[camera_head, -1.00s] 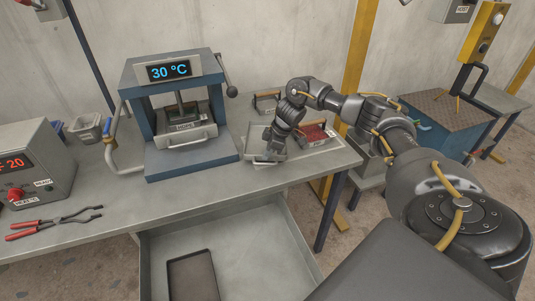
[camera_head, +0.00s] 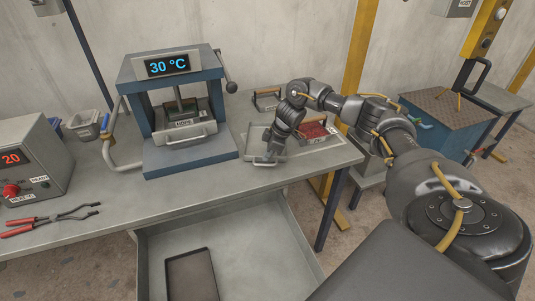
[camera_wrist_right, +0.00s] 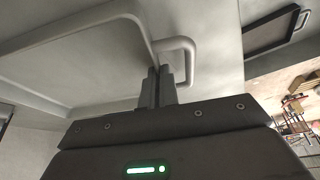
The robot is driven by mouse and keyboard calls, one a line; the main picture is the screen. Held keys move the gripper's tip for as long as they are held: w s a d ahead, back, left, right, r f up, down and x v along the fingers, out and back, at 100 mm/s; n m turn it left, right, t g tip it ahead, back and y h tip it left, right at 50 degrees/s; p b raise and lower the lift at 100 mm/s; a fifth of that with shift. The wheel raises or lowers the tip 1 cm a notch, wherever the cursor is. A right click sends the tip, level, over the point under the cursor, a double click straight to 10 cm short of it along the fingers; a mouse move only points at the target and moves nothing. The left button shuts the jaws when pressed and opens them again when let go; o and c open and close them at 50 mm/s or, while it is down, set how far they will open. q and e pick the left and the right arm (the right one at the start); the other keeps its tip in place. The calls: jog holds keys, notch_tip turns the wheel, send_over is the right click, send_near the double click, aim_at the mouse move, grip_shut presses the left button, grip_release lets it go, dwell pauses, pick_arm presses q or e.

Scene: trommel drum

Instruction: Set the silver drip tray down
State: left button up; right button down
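The silver drip tray (camera_head: 257,136) is a shallow, pale metal tray at the right part of the bench, just right of the press. In the right wrist view its raised rim (camera_wrist_right: 70,37) and looped handle (camera_wrist_right: 192,58) show close up. My right gripper (camera_head: 270,155) is over the tray's near edge. In the right wrist view its two fingers (camera_wrist_right: 157,86) are close together on the tray's handle. The tray looks level and at bench height; I cannot tell whether its underside fully touches the bench. My left gripper is not in view.
The blue press (camera_head: 190,160) reading 30 °C stands left of the tray. A tray of red pellets (camera_head: 313,131) is close on the right, and another small tray (camera_head: 266,101) is behind. Tongs (camera_head: 50,219) lie at left. An open drawer (camera_head: 235,240) holds a dark pan (camera_head: 190,276).

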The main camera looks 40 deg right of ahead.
jog(key=shift+f, duration=0.25)
jog(key=c, duration=1.6)
grip_release()
jog(key=v, duration=1)
jog(key=shift+w+a, duration=0.1)
jog(key=shift+r, duration=0.45)
jog(key=shift+s+d+f, duration=0.1)
jog(key=shift+s+d, duration=0.1)
jog(key=shift+s, duration=0.05)
